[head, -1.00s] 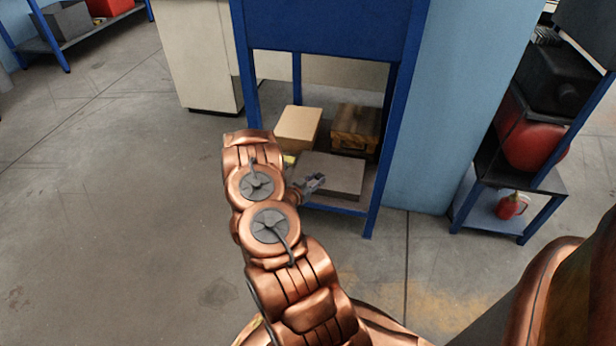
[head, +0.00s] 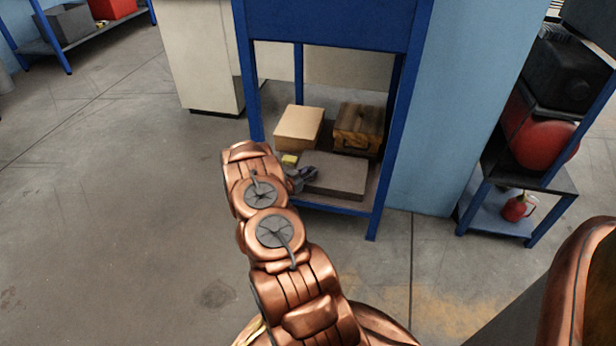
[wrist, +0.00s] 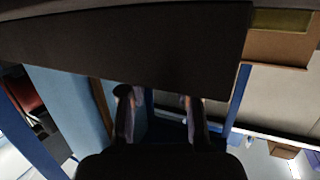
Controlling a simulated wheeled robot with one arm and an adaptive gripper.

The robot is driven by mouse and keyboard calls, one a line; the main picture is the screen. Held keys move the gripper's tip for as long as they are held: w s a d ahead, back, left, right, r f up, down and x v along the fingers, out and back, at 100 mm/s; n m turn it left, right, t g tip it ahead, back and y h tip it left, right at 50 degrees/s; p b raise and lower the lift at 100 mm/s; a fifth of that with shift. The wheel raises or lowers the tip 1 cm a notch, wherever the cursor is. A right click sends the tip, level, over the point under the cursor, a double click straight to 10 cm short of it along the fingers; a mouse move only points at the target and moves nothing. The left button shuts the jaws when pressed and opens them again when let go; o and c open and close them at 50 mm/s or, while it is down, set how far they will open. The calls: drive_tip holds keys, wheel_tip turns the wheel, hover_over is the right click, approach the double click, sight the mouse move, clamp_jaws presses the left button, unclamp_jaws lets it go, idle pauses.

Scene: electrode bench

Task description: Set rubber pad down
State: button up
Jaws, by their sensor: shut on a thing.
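My gripper (head: 304,176) is low at the blue stand, by the left edge of a flat grey slab (head: 340,178) on its lower shelf. In the wrist view my two fingers (wrist: 158,108) stand a little apart, with a dark gap between them. I take them as shut on the rubber pad, but its outline is not clear in either view. A wide dark slab (wrist: 130,50) fills the upper wrist view, its edge close to the fingertips. I cannot tell whether they touch it.
The lower shelf also holds a cardboard box (head: 299,127), a brown wooden case (head: 358,128) and a small yellow block (head: 289,160). Blue legs (head: 384,175) frame the opening. A rack with a red container (head: 517,207) stands at right. The floor at left is clear.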

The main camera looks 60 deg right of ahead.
drive_tip(key=shift+f, duration=0.1)
drive_tip(key=o, duration=0.8)
drive_tip(key=shift+o, duration=0.2)
drive_tip(key=shift+a+r, duration=0.1)
drive_tip(key=shift+r, duration=0.1)
drive_tip(key=p+v, duration=0.4)
drive_tip(key=v, duration=0.7)
drive_tip(key=shift+a+p, duration=0.3)
drive_tip(key=shift+a, duration=0.05)
